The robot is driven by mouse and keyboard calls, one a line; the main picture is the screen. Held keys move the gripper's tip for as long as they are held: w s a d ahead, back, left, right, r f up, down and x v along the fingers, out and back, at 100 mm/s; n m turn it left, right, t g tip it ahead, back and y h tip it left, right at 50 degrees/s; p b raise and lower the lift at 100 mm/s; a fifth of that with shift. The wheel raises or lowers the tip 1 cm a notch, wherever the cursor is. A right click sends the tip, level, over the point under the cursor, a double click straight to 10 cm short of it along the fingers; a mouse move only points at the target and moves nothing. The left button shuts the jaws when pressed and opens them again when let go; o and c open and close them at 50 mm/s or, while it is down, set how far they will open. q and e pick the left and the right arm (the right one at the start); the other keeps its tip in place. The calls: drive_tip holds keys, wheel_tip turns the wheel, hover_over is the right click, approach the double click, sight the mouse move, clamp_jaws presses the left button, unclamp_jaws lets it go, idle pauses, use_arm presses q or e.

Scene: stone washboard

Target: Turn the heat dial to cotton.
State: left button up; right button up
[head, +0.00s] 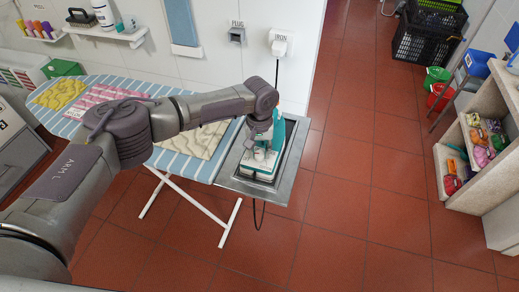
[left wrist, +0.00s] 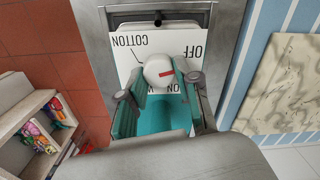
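The heat dial (left wrist: 158,71) is a round white knob with a red mark, on a white panel (left wrist: 126,64) lettered COTTON and OFF; other lettering is partly hidden. The red mark lies on the dial's right side in the left wrist view, and COTTON is at upper left. My left gripper (left wrist: 160,82) has a fingertip on each side of the dial, with no clear gap. In the head view my left gripper (head: 262,143) is over the white and teal unit (head: 258,171) at the board's end. My right gripper is not in view.
The unit sits on a grey metal tray (head: 284,187) at the end of the striped ironing board (head: 198,163), where cloths lie. A dark cord hangs below the tray. A shelf unit (head: 462,205) stands at right; the red tiled floor between is clear.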

use_arm(q)
clamp_jaws()
